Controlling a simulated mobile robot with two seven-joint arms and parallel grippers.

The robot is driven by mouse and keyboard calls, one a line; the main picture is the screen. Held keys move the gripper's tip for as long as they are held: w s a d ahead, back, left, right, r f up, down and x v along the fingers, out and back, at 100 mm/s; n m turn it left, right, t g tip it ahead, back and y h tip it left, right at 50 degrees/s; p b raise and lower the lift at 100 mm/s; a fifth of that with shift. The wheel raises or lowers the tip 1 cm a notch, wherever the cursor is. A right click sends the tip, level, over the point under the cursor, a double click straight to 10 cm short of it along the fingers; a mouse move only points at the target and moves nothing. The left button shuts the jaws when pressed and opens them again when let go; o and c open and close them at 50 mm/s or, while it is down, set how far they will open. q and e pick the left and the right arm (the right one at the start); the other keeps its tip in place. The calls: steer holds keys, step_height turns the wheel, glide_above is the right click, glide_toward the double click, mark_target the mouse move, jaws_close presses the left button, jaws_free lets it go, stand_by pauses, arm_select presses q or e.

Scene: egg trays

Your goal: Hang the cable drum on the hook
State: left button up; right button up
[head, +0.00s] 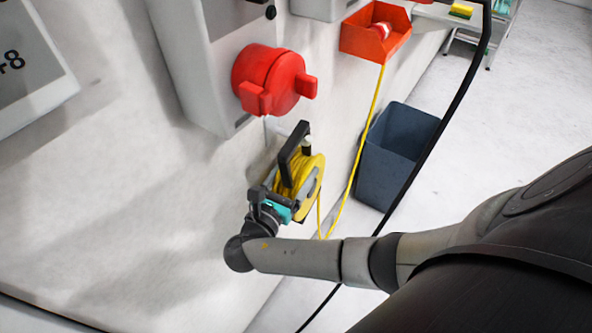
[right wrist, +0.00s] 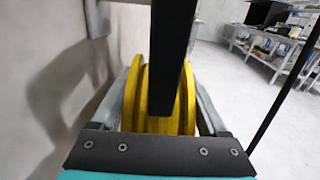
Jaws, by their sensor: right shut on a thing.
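The cable drum (head: 312,180) is yellow with a black handle bar and hangs in the air close to the white wall, below the red socket. My right gripper (head: 277,199) is shut on it, reaching it from the lower left in the head view. In the right wrist view, the yellow drum (right wrist: 133,105) lies straight ahead, with the dark handle bar crossing in front of it. A thin grey piece on the wall just above the drum may be the hook (head: 267,127); its shape is not clear, and I cannot tell if the drum touches it. My left gripper is not in view.
The red socket (head: 270,80) sticks out of a grey wall box above the drum. A yellow cable (head: 365,140) runs from the orange bin (head: 376,45) down past the drum. A dark blue bin (head: 392,160) stands on the floor to the right. A black cable (head: 440,128) crosses the view.

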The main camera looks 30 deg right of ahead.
jaws_close()
steer(key=shift+r, duration=0.1)
stand_by(0.5)
steer(key=shift+w+r+p, duration=0.1)
steer(key=shift+r+p, duration=0.1)
steer(key=shift+p, duration=0.3)
steer(key=shift+w, duration=0.5)
stand_by(0.6)
steer(key=shift+w+d+b, duration=0.2)
steer(key=shift+w+b, duration=0.25)
steer(key=shift+w, duration=0.7)
